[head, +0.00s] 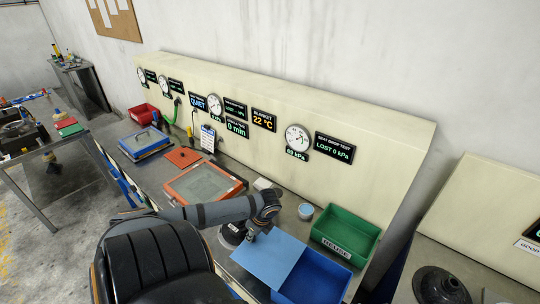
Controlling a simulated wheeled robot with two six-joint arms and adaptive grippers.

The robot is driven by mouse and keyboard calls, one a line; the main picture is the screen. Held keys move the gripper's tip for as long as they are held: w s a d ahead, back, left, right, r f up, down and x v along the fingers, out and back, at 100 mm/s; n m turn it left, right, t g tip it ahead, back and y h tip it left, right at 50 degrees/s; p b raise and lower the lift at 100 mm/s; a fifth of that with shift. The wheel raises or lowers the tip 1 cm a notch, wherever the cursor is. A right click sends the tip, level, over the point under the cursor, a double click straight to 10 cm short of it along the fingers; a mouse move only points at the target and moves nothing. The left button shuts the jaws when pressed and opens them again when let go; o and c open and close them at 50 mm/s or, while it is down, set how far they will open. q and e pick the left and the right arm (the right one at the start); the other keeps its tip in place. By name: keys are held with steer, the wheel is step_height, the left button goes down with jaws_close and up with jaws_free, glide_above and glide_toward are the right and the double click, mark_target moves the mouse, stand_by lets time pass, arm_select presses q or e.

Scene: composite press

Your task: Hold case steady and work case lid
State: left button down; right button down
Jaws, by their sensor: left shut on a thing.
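A blue case (318,280) stands at the front edge of the bench, low in the head view. My left gripper (251,236) is at the lid's far left corner, shut on the lid's edge. The fingertips are small and partly hidden by the gripper body. My right gripper is out of view.
A green bin (345,236) marked REUSE stands just behind the case. A light blue round tub (306,211) is near it. An orange-framed panel (203,184) lies to the left. A backboard with gauges (298,138) rises behind.

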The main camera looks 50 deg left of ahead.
mark_target(261, 246)
arm_select(q)
steer(key=c, duration=1.1)
jaws_free()
steer(key=v, duration=1.2)
